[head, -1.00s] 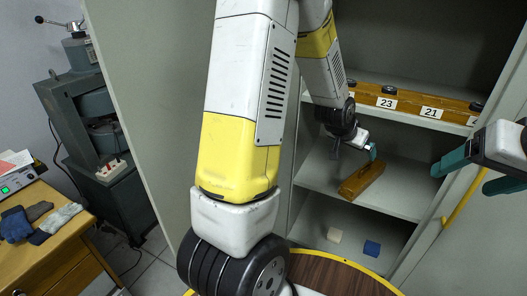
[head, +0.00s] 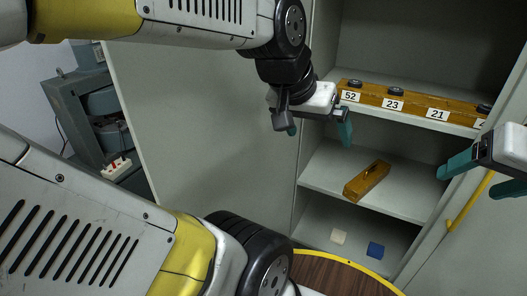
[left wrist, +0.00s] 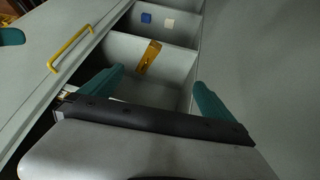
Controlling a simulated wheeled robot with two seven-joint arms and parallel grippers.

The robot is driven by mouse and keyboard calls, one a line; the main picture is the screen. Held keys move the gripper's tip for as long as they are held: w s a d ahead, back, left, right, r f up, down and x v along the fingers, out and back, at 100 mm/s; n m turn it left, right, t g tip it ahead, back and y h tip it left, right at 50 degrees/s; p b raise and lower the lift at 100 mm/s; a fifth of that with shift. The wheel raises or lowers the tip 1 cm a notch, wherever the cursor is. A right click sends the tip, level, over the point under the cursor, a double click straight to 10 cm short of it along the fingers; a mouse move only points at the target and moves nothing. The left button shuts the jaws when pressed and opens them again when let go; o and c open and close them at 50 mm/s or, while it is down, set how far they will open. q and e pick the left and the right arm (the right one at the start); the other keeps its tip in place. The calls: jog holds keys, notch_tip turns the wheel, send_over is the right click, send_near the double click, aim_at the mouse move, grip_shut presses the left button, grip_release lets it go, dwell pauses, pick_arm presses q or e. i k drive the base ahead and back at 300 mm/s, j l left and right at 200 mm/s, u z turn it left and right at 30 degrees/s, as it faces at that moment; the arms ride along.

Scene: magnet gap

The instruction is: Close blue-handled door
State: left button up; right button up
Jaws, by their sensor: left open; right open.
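The cabinet's left door (head: 195,130) is a plain grey panel standing open; no blue handle shows on it. The right door (head: 490,240) is also grey and carries a yellow bar handle (head: 468,203), which also shows in the left wrist view (left wrist: 72,48). My left gripper (head: 318,130) is open and empty in front of the cabinet opening, at about the height of the numbered shelf. Its teal fingers (left wrist: 158,80) frame the lower shelves in the left wrist view. My right gripper (head: 466,182) is open and empty by the right door, near the yellow handle.
A brown block (head: 367,181) with a yellow top lies on the middle shelf. A white cube (head: 338,236) and a blue cube (head: 375,250) sit at the bottom. A numbered wooden rack (head: 415,104) fills the upper shelf. A grey machine (head: 100,105) stands beyond the left door.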

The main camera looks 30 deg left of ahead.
aim_at(199, 121)
jog(key=k+j+u, duration=0.15)
jog(key=k+u, duration=0.25)
jog(key=k+j+u, duration=0.1)
jog(key=j+u, duration=0.4)
jog(key=i+j+u, duration=0.25)
